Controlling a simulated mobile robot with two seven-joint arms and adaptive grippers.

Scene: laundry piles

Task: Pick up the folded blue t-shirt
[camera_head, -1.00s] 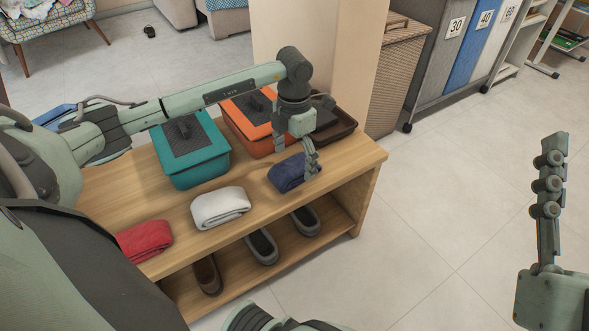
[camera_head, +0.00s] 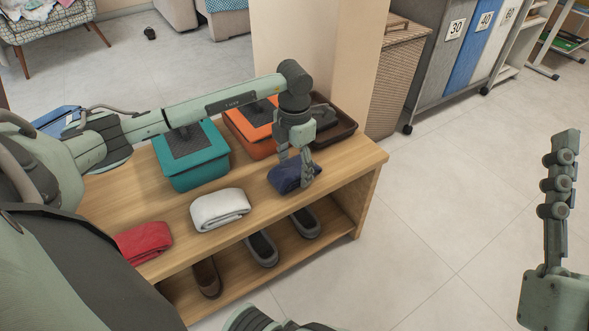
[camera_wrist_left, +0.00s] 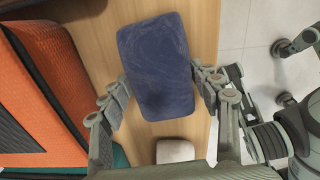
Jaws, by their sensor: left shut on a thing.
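The folded blue t-shirt (camera_head: 286,178) is a dark navy bundle at the right end of the wooden bench top. My left gripper (camera_head: 298,178) is over it, pointing down, and is shut on it. In the left wrist view the blue t-shirt (camera_wrist_left: 157,75) lies between the two sides of the left gripper (camera_wrist_left: 160,88), with fingertips at its left and right edges. I cannot tell whether it is clear of the wood. My right gripper (camera_head: 560,180) is at the far right, away from the bench, seen from the side, apparently empty.
A folded white cloth (camera_head: 220,209) and a folded red cloth (camera_head: 144,242) lie left along the bench (camera_head: 345,172). A teal box (camera_head: 196,172), an orange box (camera_head: 246,138) and a brown tray (camera_head: 343,132) stand behind. Shoes (camera_head: 262,248) sit on the lower shelf. Floor at right is clear.

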